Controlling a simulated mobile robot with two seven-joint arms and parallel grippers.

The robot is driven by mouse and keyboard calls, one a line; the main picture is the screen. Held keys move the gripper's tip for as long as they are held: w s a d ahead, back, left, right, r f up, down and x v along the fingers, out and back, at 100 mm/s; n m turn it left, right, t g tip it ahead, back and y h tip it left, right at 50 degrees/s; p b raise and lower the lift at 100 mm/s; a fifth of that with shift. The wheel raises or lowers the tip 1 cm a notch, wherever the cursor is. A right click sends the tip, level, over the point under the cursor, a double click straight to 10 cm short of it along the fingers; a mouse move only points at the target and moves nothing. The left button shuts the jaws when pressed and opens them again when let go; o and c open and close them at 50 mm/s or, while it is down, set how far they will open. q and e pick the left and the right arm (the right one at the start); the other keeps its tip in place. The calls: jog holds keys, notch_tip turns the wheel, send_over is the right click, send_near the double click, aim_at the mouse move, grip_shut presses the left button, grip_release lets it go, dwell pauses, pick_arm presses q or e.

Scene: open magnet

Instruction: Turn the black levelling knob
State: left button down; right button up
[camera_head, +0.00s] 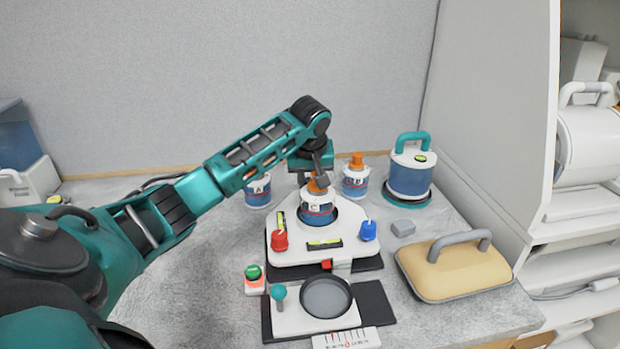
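A white levelling platform (291,257) stands on the table with a red knob (279,240) at its front left and a blue knob (368,230) at its front right. Two yellow-green bubble levels lie on it, one at the front (324,244). A bottle marked C (317,211) with an orange cap stands in its middle. No black knob can be made out; the platform's back is hidden behind bottle C and my gripper. My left gripper (316,180) points down at the orange cap, in front of or over it. Its finger opening is unclear. My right gripper is not in view.
Bottles A (258,191) and B (355,181) stand behind. A blue and white canister (410,176) and a yellow handled case (455,271) are right. A white unit with a round dish (326,297) and a green button (253,273) are in front. A wall closes the back.

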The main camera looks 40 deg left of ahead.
pick_arm(q)
jog(key=c, duration=0.8)
grip_release()
jog(key=v, duration=1.3)
jog(key=shift+d+f, duration=0.1)
